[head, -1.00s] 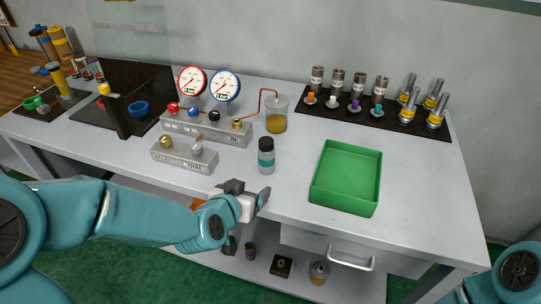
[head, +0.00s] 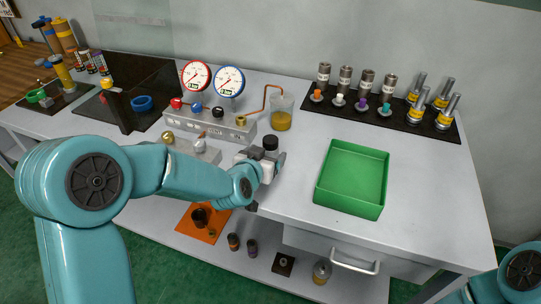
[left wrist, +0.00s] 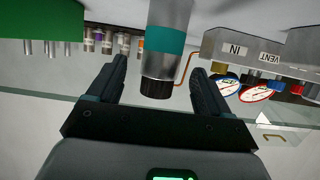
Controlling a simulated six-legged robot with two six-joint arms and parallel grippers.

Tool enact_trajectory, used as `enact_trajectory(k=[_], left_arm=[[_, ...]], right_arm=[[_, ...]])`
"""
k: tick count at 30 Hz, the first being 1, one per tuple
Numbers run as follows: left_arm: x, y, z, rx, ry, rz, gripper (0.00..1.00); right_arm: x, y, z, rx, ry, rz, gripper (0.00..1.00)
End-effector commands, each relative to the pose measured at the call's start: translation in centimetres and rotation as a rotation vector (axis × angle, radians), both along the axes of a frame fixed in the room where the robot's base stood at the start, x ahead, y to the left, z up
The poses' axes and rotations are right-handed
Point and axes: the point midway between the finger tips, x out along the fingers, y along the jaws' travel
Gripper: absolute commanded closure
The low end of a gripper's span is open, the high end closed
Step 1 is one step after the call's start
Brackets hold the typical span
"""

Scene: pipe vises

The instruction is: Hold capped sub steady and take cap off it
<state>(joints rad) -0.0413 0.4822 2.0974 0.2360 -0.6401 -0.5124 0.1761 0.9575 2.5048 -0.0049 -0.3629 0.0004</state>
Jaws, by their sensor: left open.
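The capped sub, a grey cylinder with a teal band, stands upright on the bench; in the head view its upper part (head: 271,153) shows behind my left gripper, and its lower part is hidden. Its black cap (head: 270,143) is on top. My left gripper (head: 268,167) is at the sub's near side. In the left wrist view, which looks upside down, the sub (left wrist: 168,45) and its cap (left wrist: 157,88) lie between the two open fingers (left wrist: 160,76), with gaps on both sides. My right gripper is out of view; only part of my right arm shows.
A green tray (head: 318,190) stands right of the sub. A gauge manifold (head: 205,124), a smaller grey block (head: 205,151) and a beaker (head: 282,113) stand left and behind. A black rack (head: 400,118) holds several fittings at the back. Bench to the tray's right is clear.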

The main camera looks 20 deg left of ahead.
Motion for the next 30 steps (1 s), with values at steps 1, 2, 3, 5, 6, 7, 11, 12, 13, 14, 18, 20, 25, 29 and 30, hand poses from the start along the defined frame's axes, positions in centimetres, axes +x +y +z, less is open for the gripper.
enact_trajectory(k=[1, 2, 3, 5, 6, 7, 11, 12, 13, 14, 18, 20, 25, 29, 30], left_arm=[[0.8, 0.0, -0.5, 0.001, 0.003, 0.000, 0.20], [1.2, 0.0, -0.8, 0.000, 0.004, 0.000, 0.20], [1.8, 0.0, -1.2, 0.000, 0.004, 0.001, 0.20], [2.7, 0.0, -1.5, 0.000, 0.002, 0.001, 0.20], [3.2, 0.0, -1.7, -0.001, 0.001, 0.001, 0.20], [3.5, 0.0, -1.8, -0.001, 0.001, 0.000, 0.20], [4.0, -0.1, -2.1, -0.001, 0.001, -0.001, 0.20], [4.0, -0.1, -2.1, -0.001, 0.001, -0.001, 0.20], [4.0, -0.1, -2.1, -0.001, 0.001, -0.001, 0.20], [4.0, 0.0, -2.1, -0.001, 0.001, -0.001, 0.20], [4.0, -0.1, -2.1, -0.001, 0.001, -0.001, 0.46], [4.0, -0.1, -2.1, -0.001, 0.001, -0.001, 0.66], [4.0, 0.0, -1.9, -0.001, -0.003, 0.000, 1.00], [4.0, 0.0, -1.9, -0.001, -0.003, 0.000, 1.00], [4.0, 0.0, -1.8, -0.001, -0.003, 0.000, 1.00]], right_arm=[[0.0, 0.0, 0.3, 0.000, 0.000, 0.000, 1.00], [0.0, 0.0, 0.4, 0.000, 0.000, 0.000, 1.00], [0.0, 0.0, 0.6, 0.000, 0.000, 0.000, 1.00], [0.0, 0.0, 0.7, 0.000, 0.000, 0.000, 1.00], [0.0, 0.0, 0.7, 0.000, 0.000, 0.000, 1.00], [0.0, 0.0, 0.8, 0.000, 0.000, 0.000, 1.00], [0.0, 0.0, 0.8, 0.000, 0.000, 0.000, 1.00], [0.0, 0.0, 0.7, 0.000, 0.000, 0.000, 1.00], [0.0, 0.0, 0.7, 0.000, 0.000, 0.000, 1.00], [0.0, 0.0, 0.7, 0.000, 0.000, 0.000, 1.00], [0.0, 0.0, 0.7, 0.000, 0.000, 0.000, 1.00], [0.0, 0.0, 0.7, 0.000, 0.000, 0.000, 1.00], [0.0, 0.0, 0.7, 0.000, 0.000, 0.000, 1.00], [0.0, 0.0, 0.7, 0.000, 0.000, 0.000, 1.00], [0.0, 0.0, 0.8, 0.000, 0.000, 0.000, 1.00]])
